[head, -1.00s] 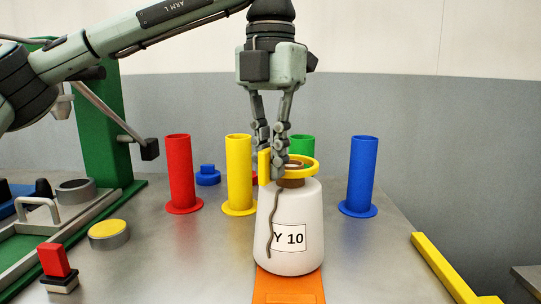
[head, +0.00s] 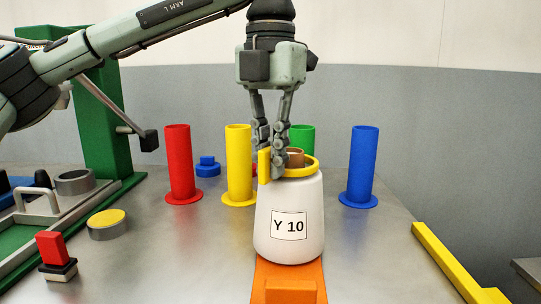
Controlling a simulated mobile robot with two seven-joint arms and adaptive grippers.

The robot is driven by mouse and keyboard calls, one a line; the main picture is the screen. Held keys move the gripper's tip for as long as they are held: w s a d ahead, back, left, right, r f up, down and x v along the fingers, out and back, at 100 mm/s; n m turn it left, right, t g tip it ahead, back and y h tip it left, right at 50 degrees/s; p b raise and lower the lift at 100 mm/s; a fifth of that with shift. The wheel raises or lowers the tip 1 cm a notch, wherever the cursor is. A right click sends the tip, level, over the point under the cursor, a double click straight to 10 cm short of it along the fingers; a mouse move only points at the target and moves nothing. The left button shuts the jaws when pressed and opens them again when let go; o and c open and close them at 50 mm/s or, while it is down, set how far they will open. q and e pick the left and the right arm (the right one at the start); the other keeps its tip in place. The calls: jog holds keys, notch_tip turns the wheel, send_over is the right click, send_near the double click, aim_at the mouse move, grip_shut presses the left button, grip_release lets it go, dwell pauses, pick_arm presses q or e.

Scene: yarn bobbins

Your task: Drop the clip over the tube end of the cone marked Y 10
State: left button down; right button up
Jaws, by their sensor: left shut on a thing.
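The white cone marked Y 10 (head: 289,200) stands upright on an orange base (head: 288,275). Its brown tube end (head: 295,157) sticks up at the top. The yellow clip (head: 305,172) is a ring with an upright tab. The ring lies around the tube end, low at the cone's top, with the tube rim showing above it. My left gripper (head: 270,155) points down and is shut on the clip's tab at the left side of the tube. Whether the ring rests on the cone cannot be told. My right gripper is out of view.
Red (head: 180,163), yellow (head: 239,163), green (head: 303,139) and blue (head: 363,163) tubes stand behind the cone. A yellow-topped button (head: 108,220) and a red switch (head: 52,250) are at left. A yellow bar (head: 445,262) edges the right side. Table right of the cone is clear.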

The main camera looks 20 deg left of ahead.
pick_arm(q)
jog(key=shift+f, duration=0.35)
jog(key=c, duration=1.5)
grip_release()
jog(key=shift+c, duration=0.2)
notch_tip(320, 180, up, 12)
jog(key=shift+r, duration=0.1)
